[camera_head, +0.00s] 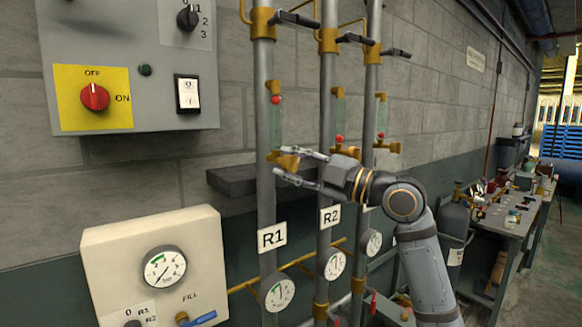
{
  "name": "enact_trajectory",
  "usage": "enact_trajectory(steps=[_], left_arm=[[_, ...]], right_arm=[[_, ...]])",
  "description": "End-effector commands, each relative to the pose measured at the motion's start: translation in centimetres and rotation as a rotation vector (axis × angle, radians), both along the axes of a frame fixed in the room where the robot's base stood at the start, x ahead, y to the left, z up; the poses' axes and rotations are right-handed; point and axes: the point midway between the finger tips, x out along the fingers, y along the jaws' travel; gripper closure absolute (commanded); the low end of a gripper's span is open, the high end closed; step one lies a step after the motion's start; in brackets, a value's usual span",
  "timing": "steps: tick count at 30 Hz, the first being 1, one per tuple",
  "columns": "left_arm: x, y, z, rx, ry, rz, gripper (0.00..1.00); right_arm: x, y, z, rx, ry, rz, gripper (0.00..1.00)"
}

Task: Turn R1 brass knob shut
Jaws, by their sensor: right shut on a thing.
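The R1 pipe (266,205) is the leftmost of three upright grey pipes and carries a white R1 label (272,237). The R1 brass knob (287,162) sits on this pipe below a sight glass with a red ball (276,100). My right gripper (284,164) reaches in from the right and is shut on the knob, with one finger above it and one below. The fingers partly hide the knob. A round gauge (279,293) is low on the R1 pipe. My left gripper is not in view.
The R2 pipe (325,190) stands close to the right, behind my right gripper. A grey control box (130,60) and a white gauge panel (100,250) are at the left. A dark ledge (230,181) is on the wall. A cluttered workbench (510,215) is at the right.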

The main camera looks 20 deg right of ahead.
Motion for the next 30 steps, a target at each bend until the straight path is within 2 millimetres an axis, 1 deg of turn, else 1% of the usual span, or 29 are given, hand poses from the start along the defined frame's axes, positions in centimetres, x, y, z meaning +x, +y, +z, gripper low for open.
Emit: enact_trajectory(steps=[6,15,22,30], left_arm=[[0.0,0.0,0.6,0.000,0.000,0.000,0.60],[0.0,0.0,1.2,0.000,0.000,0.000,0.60],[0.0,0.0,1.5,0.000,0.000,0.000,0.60],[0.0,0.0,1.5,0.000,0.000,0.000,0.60]], right_arm=[[0.0,0.0,0.2,-0.171,-0.062,0.000,0.99],[0.0,0.0,0.2,-0.337,-0.122,-0.001,0.99],[0.0,0.0,0.1,-0.399,-0.144,-0.001,0.99],[0.0,0.0,0.0,-0.416,-0.149,0.000,0.99]])
